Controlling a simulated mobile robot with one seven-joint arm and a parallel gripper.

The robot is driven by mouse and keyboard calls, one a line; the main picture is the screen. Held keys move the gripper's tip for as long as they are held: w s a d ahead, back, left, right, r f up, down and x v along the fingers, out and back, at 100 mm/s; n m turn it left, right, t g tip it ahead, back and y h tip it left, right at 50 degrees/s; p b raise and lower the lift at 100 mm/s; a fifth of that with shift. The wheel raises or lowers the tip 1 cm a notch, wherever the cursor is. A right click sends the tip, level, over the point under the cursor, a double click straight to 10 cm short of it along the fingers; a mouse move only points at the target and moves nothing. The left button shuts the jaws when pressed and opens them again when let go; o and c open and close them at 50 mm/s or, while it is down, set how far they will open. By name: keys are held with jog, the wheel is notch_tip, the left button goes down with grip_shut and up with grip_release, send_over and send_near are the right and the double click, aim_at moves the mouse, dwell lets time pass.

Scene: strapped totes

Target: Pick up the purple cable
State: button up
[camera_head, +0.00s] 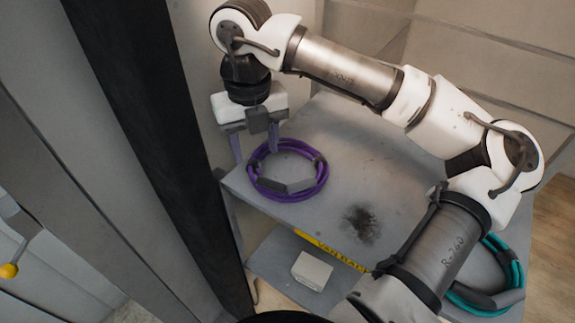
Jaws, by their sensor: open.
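The purple cable (323,180) is a coiled loop with grey parts on it. It lies flat on the grey shelf top (340,135), near its left corner. My gripper (256,152) points down at the far left side of the coil. Its two fingers are apart, one left of the coil's edge and one over or beside the coil's back left part. I cannot tell whether the right finger touches the cable. Nothing shows between the fingers except possibly part of the coil.
A teal coiled cable (515,268) lies at the lower right, partly hidden by my arm. A dark smudge (361,223) marks the shelf top. A white box (312,271) sits on a lower level, below the yellow label (325,247). A dark post (165,150) stands close on the left.

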aim_at(256, 173)
jog(key=shift+a+f+p, duration=0.2)
jog(key=shift+f+p, duration=0.5)
jog(key=shift+f, duration=3.05)
grip_shut()
